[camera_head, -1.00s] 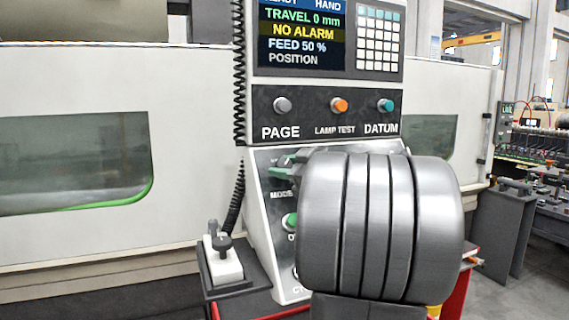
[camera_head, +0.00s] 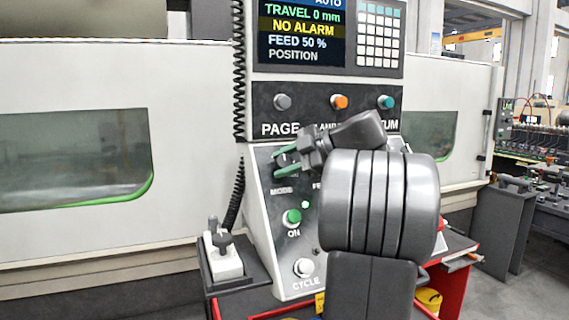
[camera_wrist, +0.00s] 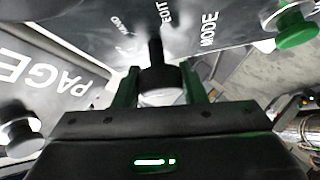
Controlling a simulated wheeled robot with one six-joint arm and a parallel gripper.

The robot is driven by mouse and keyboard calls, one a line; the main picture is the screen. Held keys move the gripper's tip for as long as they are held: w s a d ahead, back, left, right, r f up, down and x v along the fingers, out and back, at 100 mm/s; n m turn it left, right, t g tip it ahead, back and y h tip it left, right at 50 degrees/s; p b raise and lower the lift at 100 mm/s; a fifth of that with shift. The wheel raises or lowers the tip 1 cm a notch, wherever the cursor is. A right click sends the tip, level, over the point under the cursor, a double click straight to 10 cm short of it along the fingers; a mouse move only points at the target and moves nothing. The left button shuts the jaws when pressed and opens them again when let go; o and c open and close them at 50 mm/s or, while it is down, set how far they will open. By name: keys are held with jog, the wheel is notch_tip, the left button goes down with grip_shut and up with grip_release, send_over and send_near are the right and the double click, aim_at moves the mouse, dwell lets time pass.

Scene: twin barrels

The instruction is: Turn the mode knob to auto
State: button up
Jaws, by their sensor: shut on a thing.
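The black mode knob (camera_wrist: 155,62) shows in the wrist view between the two green fingers of my gripper (camera_wrist: 160,92), which is shut on it. Labels HAND, EDIT and MODE show on the panel around the knob; an AUTO label beside it is not readable. In the head view my gripper (camera_head: 284,163) is at the knob above the MODE label, and the knob is mostly hidden by the fingers. The screen (camera_head: 300,35) reads AUTO at its top right edge, with NO ALARM and FEED 50 % below.
The green ON button (camera_head: 292,217) and white CYCLE button (camera_head: 304,268) sit below the knob. PAGE (camera_head: 282,102), an orange lamp test button (camera_head: 340,102) and a teal DATUM button (camera_head: 386,102) sit above. A white handheld unit (camera_head: 222,262) stands on the left shelf.

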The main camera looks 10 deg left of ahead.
dwell(0.3)
jog(key=o, duration=1)
jog(key=b+v, duration=0.1)
jog(key=v, duration=1.2)
jog(key=shift+s+d+r, duration=0.1)
jog(key=shift+d+r, duration=0.2)
jog(key=shift+a, duration=0.1)
jog(key=p+x, duration=0.1)
jog(key=x, duration=1.2)
jog(key=shift+a+f, duration=0.25)
jog(key=shift+f, duration=0.05)
